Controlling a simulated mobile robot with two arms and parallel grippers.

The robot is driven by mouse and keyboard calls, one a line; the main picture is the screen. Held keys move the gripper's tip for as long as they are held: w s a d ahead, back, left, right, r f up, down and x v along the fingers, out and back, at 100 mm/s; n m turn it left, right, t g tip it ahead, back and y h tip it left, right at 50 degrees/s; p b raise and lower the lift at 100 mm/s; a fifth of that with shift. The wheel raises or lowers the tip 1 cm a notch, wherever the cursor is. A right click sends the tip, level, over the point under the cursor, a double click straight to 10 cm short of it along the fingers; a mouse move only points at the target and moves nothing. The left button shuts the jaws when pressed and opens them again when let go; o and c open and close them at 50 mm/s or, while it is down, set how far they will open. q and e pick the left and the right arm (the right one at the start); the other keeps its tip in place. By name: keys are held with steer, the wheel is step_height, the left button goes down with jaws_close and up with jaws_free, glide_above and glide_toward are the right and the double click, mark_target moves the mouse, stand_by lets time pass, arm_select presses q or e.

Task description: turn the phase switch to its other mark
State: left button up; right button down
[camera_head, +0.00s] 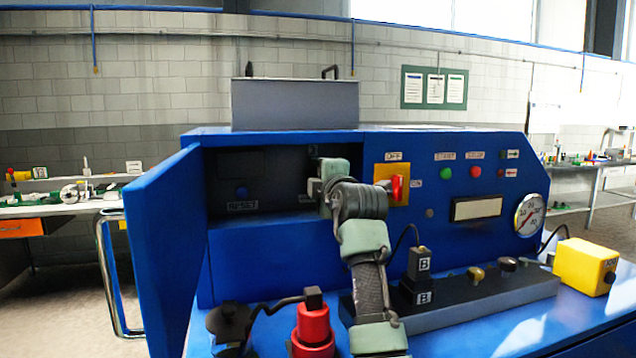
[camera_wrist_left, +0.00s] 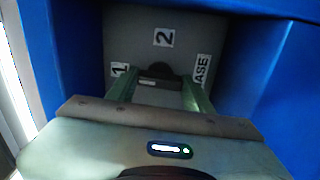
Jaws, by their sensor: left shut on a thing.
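The phase switch is a dark knob (camera_wrist_left: 158,70) in the left wrist view, on the grey back panel inside a blue recess. A "1" mark (camera_wrist_left: 120,69) is at its left and a "2" mark (camera_wrist_left: 164,37) above it. A partly hidden label ending in "ASE" (camera_wrist_left: 201,70) is at its right. My left gripper (camera_wrist_left: 162,88) is shut on the knob, one green finger on each side. Which mark the knob points to cannot be told. In the head view my left gripper (camera_head: 318,186) reaches into the open cabinet and hides the switch. My right gripper is not in view.
The blue cabinet door (camera_head: 165,250) stands open at the left. Right of my gripper is a red switch handle (camera_head: 397,188) on a yellow plate. Below are a red connector (camera_head: 313,328), a black block (camera_head: 420,265) marked B and a yellow box (camera_head: 584,266).

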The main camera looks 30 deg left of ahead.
arm_select(q)
steer(key=shift+f+n, duration=0.15)
steer(key=shift+n, duration=0.25)
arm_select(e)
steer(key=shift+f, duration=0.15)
arm_select(q)
steer(key=o, duration=1.4)
